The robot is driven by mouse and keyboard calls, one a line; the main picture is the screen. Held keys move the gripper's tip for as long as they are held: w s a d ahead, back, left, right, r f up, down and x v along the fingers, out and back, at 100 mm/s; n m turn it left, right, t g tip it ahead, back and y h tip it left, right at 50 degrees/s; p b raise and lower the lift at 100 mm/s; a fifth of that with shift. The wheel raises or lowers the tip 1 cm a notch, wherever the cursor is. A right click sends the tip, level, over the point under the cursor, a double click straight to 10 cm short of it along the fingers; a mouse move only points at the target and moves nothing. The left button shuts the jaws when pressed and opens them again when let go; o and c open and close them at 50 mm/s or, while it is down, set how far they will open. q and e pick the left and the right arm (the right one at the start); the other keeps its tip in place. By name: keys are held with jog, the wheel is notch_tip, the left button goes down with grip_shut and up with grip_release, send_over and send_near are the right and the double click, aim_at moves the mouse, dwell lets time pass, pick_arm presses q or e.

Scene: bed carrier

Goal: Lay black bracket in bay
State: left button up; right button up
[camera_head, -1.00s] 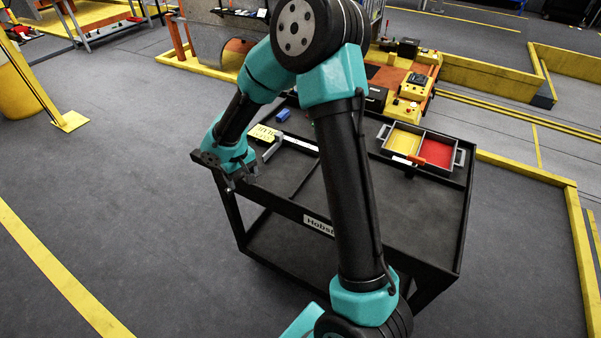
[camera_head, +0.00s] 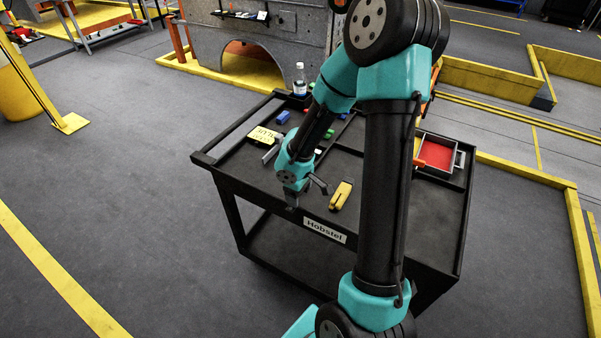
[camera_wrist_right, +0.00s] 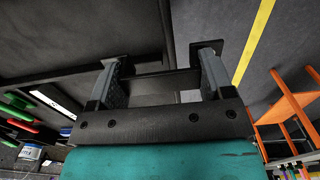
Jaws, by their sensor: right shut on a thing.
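My right gripper (camera_head: 305,189) is over the front left part of the black cart top (camera_head: 410,220), pointing down. The right wrist view shows its two fingers (camera_wrist_right: 165,75) apart, with a thin dark piece (camera_wrist_right: 165,84) spanning between them. This looks like the black bracket, but its shape is hard to make out against the dark cart. Low ribs divide the cart top into bays; which one is the task's bay is not clear. A two-part tray stands at the right, its red compartment (camera_head: 435,154) showing and its yellow one hidden by my arm. My left gripper is out of view.
A yellow and black tool (camera_head: 342,194) lies near the front edge, right of the gripper. A yellow card (camera_head: 263,135), blue block (camera_head: 283,117), green piece (camera_head: 328,133) and bottle (camera_head: 300,80) are behind it. The cart's front right is clear.

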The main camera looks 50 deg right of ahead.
jog(key=w+d, duration=0.3)
jog(key=w+d+f, duration=0.1)
jog(key=w+d, duration=0.2)
jog(key=d, duration=0.1)
jog(key=w+d, duration=0.3)
jog(key=d, duration=0.1)
jog(key=shift+w+f, duration=0.2)
jog(key=shift+w, duration=0.2)
jog(key=shift+w+d, duration=0.15)
jog(key=shift+d, duration=0.05)
jog(key=shift+w+d+f, duration=0.15)
jog(key=shift+d+f, duration=0.05)
jog(key=shift+f, duration=1.6)
jog(key=o, duration=0.5)
jog(key=shift+f, duration=0.15)
jog(key=o, duration=0.5)
